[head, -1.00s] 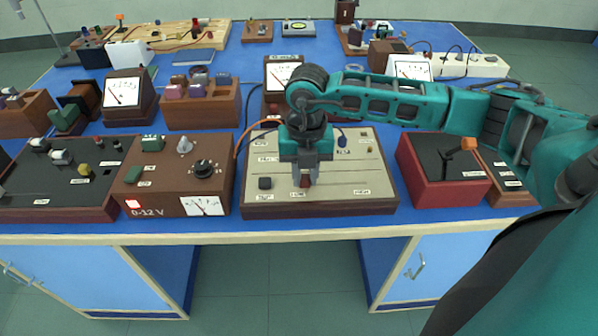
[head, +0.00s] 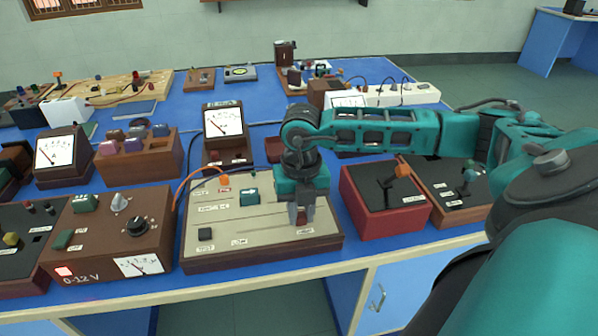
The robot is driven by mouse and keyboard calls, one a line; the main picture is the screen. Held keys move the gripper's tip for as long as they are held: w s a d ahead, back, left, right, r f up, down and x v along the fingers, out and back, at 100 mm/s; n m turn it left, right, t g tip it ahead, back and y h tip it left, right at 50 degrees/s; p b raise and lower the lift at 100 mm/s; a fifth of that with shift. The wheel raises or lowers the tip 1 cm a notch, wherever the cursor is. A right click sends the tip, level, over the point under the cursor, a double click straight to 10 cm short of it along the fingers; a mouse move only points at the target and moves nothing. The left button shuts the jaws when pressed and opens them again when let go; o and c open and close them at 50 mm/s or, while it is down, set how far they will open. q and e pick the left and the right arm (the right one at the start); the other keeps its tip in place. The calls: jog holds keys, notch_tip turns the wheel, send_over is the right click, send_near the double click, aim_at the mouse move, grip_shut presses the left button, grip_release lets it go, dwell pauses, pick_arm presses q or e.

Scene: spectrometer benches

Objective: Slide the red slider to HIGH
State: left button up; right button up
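The cream slider panel (head: 215,222) in a brown case stands near the table's front edge in the head view. My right gripper (head: 301,219) points down over the right part of the panel, just behind the HIGH label (head: 305,231). Its fingers are close together around the red slider (head: 301,215), of which only a small dark red bit shows between them. The LOW label (head: 240,241) lies to the left along the front of the panel. The gripper hides most of the slider and the right end of its slot. My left gripper is not in view.
The 0-12 V supply box (head: 105,240) stands left of the panel, and a red box with an orange-tipped lever (head: 385,212) stands close on its right. A meter (head: 224,130) stands behind. An orange wire (head: 192,182) runs to the panel's back left.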

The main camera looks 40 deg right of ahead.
aim_at(303, 214)
jog(key=o, duration=0.4)
jog(key=shift+s+d, duration=0.1)
jog(key=shift+d, duration=0.15)
jog(key=shift+o, duration=0.2)
jog(key=shift+r, duration=0.3)
notch_tip(303, 214, up, 12)
jog(key=shift+r+p, duration=0.15)
jog(key=shift+p, duration=0.15)
